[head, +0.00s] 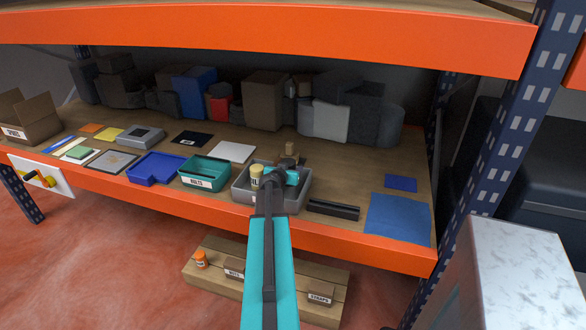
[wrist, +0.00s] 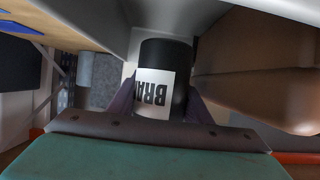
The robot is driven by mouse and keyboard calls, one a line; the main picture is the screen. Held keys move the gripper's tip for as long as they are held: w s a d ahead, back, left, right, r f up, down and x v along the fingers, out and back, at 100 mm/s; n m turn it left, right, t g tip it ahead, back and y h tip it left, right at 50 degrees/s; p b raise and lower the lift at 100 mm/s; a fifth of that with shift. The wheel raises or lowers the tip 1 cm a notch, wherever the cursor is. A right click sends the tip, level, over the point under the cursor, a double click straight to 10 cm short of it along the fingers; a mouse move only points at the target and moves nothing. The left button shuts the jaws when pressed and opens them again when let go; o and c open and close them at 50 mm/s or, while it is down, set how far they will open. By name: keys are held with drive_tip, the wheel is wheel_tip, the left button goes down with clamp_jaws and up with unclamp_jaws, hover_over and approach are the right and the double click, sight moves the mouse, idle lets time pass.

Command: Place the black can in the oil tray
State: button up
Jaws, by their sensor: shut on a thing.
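The black can (wrist: 177,55) with a white "BRA..." label sits between the two fingers of my gripper (wrist: 160,98) in the wrist view. My gripper is shut on it. In the head view my gripper (head: 290,173) is over the grey oil tray (head: 242,194) on the shelf, towards its right side. My wrist hides the can there, so I cannot tell whether it touches the tray floor. A pale yellow can (head: 256,174) stands inside the tray at its left.
A teal bolts bin (head: 203,180) and a blue tray (head: 155,168) stand left of the oil tray. A black bar-shaped holder (head: 333,209) and a blue mat (head: 398,218) lie to its right. A small tan object (head: 291,149) stands just behind my gripper.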

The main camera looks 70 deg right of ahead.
drive_tip(key=shift+f, duration=0.15)
drive_tip(key=o, duration=1)
drive_tip(key=shift+r, duration=0.3)
drive_tip(key=shift+p+v, duration=0.6)
drive_tip(key=shift+v, duration=0.3)
drive_tip(key=shift+r+b+v, duration=0.2)
drive_tip(key=shift+b+v, duration=1.05)
drive_tip(key=shift+v, duration=4)
drive_tip(key=shift+d, duration=0.1)
